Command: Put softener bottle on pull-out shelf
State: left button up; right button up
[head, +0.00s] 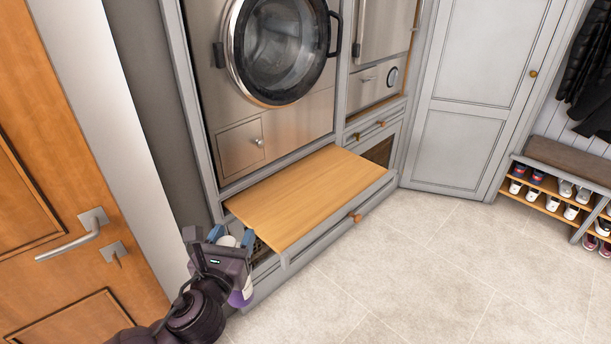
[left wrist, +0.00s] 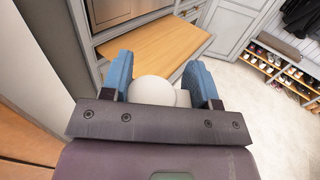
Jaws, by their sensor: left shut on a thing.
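The softener bottle (head: 241,295) is mostly hidden behind my left gripper in the head view; a purple-and-white part of it shows. Its white rounded top (left wrist: 153,90) shows between the blue fingers in the left wrist view. My left gripper (head: 231,236) is shut on the bottle, just left of the pull-out shelf's near-left corner. The pull-out shelf (head: 305,192) is a bare wooden board, slid out below the washing machine. It also shows beyond the fingers in the left wrist view (left wrist: 150,52). My right gripper is not in view.
The washing machine (head: 278,50) stands above the shelf, its round door shut. A wooden door (head: 60,200) with a metal handle is at the left. A shoe bench (head: 560,185) stands at the far right. The tiled floor (head: 430,270) in front is clear.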

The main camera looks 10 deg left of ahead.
aim_at(312, 192)
jog(key=i+l, duration=0.1)
jog(key=i, duration=0.4)
jog(key=i+l, duration=0.1)
jog(key=i, duration=0.35)
jog(key=i+l, duration=0.1)
jog(key=i, duration=0.4)
jog(key=u, duration=0.05)
